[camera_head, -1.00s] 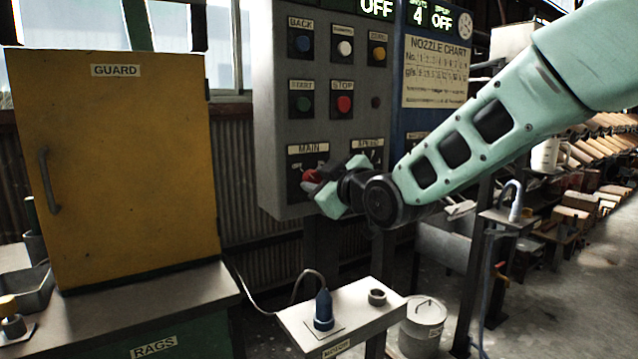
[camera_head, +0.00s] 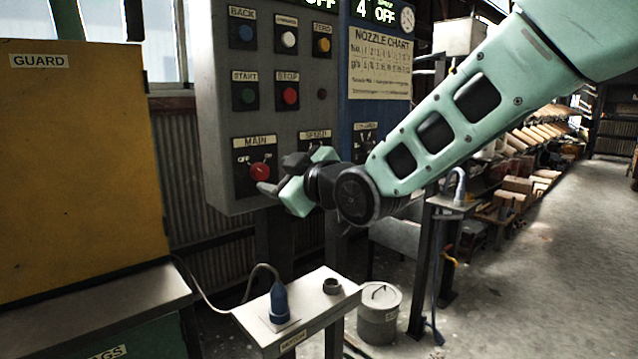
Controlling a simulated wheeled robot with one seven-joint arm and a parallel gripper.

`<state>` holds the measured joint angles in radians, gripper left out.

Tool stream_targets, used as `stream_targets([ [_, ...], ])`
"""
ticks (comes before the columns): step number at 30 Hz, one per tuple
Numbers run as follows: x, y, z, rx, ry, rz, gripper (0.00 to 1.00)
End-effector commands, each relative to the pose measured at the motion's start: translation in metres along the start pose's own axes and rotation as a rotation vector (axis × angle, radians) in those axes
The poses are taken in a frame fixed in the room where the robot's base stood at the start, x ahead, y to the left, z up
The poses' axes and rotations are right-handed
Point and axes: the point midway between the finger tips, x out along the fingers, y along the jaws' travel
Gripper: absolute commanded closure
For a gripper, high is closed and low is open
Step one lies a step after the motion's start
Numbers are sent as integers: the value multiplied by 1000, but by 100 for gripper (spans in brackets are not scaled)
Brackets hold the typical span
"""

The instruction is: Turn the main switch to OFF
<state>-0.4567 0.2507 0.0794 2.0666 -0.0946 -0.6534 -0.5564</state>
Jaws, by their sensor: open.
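The main switch (camera_head: 260,172) is a red knob on a dark plate marked MAIN, at the lower left of the grey control panel (camera_head: 226,120). I cannot tell whether that finger touches the knob. My gripper and wrist partly cover the area under the SPEED plate. The displays above the panel read OFF.
Above the switch are START (camera_head: 245,93) and STOP (camera_head: 289,95) buttons. A yellow GUARD cabinet (camera_head: 80,170) stands at the left. Below is a small table (camera_head: 310,305) with a blue plug and a dark ring. A lidded can (camera_head: 379,315) stands beside it. The floor at right is clear.

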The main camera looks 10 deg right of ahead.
Motion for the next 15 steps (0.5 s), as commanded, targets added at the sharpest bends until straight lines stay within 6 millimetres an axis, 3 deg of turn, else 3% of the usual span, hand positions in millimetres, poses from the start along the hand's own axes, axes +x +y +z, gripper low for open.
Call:
stream_targets([
  [9,-76,1,0,-1,1,2,47],
  [15,-110,1,0,-1,1,2,47],
])
